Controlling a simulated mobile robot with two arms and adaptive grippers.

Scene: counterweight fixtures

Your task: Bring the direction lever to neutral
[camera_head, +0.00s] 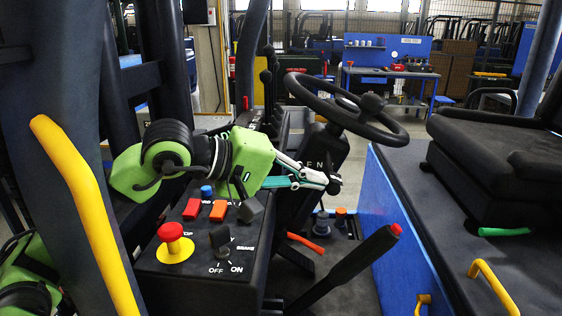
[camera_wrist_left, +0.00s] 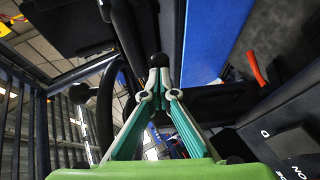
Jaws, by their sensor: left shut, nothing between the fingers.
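My left gripper (camera_head: 328,183) reaches from the left to the steering column, just below the steering wheel (camera_head: 340,108). Its fingers are shut with nothing between them. In the left wrist view the fingertips (camera_wrist_left: 161,93) come together just short of a small black ball knob (camera_wrist_left: 158,60), which looks like the end of the direction lever. Whether they touch it is unclear. In the head view the lever is hidden or too dark to separate from the column and fingertips, so its position cannot be read. My right gripper is not in view.
A dark console with a red emergency button (camera_head: 171,237) and a rotary key switch (camera_head: 221,240) is below my left arm. A black hand lever with a red tip (camera_head: 352,262) rises at the lower right. The seat (camera_head: 500,150) stands to the right, and a yellow bar (camera_head: 85,205) to the left.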

